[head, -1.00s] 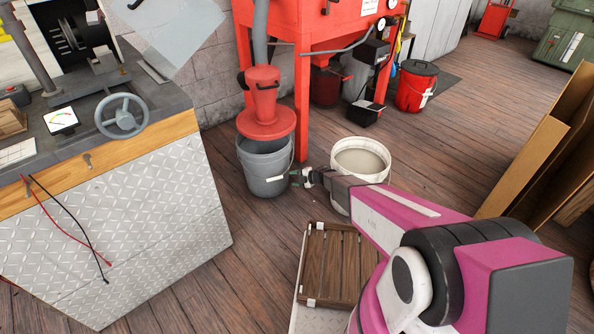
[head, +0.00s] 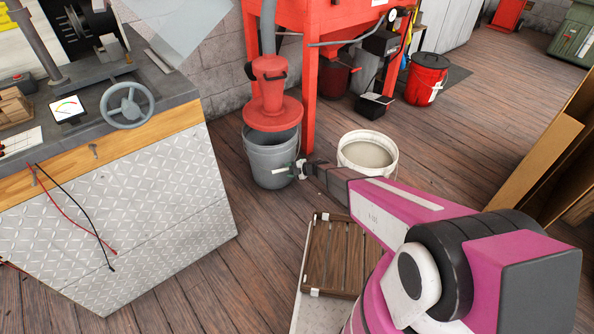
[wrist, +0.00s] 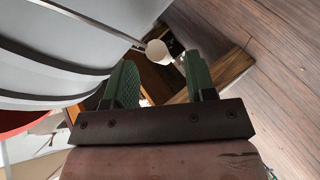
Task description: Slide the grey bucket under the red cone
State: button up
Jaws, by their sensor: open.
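The grey bucket (head: 268,172) stands upright on the floor. The red cone (head: 271,95), with its wide round flange, hangs above the bucket's back part; the front of the bucket's mouth shows open. My gripper (head: 295,168) is at the bucket's right front side, level with its upper wall. In the wrist view the bucket (wrist: 50,55) fills the upper left, and its wire handle leads to a white grip (wrist: 157,50). The green fingers (wrist: 158,68) are apart, with that grip seen between or just beyond their tips; I cannot tell whether they touch it.
A white bucket (head: 367,160) stands just right of my gripper. A red stand leg (head: 309,90) is behind it. A slatted wooden crate (head: 338,255) lies in front, and a metal-clad workbench (head: 130,220) is at left. A red lidded bucket (head: 426,80) stands farther back.

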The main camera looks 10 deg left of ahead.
aim_at(286, 170)
jog(key=shift+x, duration=2)
grip_shut()
